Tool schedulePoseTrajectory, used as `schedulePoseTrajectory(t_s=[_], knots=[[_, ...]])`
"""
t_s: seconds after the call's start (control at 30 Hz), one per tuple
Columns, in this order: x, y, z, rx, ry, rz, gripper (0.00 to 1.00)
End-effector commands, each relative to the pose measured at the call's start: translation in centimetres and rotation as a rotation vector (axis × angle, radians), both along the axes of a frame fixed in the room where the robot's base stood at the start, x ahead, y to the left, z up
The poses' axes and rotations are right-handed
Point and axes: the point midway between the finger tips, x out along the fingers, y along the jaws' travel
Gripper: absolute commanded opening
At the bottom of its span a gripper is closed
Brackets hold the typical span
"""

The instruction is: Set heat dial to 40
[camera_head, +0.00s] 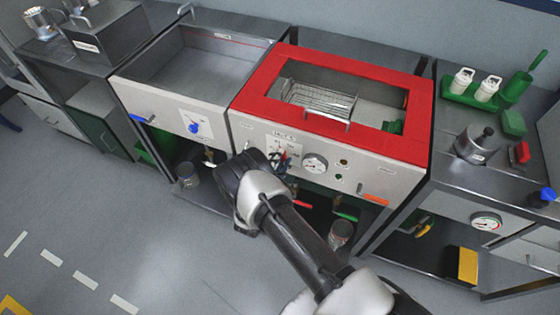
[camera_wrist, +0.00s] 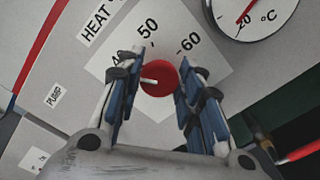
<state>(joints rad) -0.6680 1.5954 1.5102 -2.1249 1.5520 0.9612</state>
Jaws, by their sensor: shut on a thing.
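The heat dial (camera_wrist: 163,77) is a round red knob with a white pointer line, on a pale scale plate marked "HEAT". In the wrist view, 50 and 60 show above the dial, and a partly hidden mark, perhaps the 40, shows beside the left finger. The pointer line points left, toward that finger. My gripper (camera_wrist: 160,70) has one blue-padded finger on each side of the dial and is shut on it. In the head view, my gripper (camera_head: 268,168) is at the front panel of the red-topped bath (camera_head: 262,88) and partly covers the scale plate.
A round temperature gauge (camera_head: 314,163) sits right of the dial, and an orange handle (camera_head: 373,200) farther right. A neighbouring basin (camera_head: 190,123) with a blue knob (camera_head: 194,128) stands left. Jars and tools lie on the shelf below. The floor in front is clear.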

Motion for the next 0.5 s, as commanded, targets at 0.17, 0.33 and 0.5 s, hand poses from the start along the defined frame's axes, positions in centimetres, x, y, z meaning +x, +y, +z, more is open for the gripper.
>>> schedulePoseTrajectory(t_s=[0.17, 0.33, 0.5], knots=[[0.02, 0.0, -0.03, 0.039, -0.014, 0.0, 0.1], [0.02, 0.0, -0.01, 0.053, -0.019, 0.0, 0.1], [0.01, 0.01, 0.0, 0.054, -0.019, 0.0, 0.1]])
